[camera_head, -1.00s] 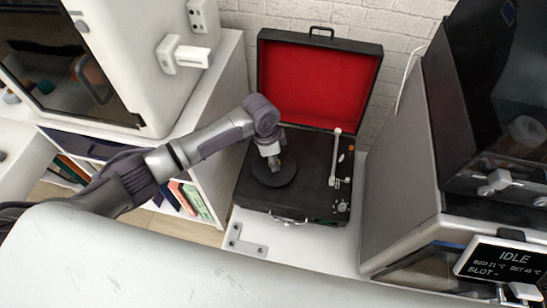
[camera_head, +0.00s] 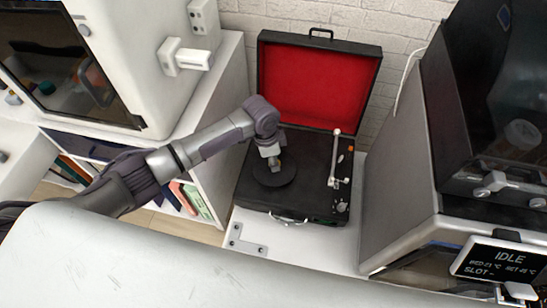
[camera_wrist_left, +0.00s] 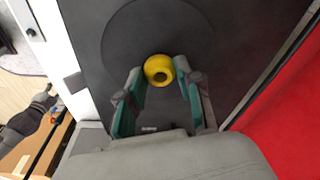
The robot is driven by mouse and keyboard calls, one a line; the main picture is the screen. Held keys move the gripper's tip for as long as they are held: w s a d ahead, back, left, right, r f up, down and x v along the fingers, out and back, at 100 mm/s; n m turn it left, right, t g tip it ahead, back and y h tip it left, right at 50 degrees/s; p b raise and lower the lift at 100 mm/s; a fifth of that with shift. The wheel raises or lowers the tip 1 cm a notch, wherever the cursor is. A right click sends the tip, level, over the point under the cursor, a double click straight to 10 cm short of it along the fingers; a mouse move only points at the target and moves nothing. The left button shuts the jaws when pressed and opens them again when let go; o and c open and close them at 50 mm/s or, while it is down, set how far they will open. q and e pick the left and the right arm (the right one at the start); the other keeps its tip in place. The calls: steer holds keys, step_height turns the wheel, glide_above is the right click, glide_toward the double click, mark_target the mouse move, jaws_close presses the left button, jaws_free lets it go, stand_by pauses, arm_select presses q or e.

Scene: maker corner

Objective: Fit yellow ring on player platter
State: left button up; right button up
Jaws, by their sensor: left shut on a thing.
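In the head view my left gripper (camera_head: 274,164) points down at the middle of the platter (camera_head: 284,179). The ring can hardly be made out there. The record player (camera_head: 311,200) is a black case with its red-lined lid standing open. My right gripper is not in view.
A pale tonearm (camera_head: 333,160) stands right of the platter. The open lid (camera_head: 318,80) rises behind. A metal bracket (camera_head: 246,242) lies in front.

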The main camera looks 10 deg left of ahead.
arm_select(q)
steer(key=shift+p, duration=0.4)
stand_by(0.3)
steer(key=shift+f+b, duration=0.35)
steer(key=shift+f, duration=0.25)
steer(key=o, duration=0.5)
steer(key=shift+o, duration=0.2)
step_height(320, 180, up, 11)
steer(key=a+p, duration=0.1)
steer(key=p, duration=1.1)
steer(key=shift+s+a, duration=0.3)
steer(key=shift+s, duration=0.05)
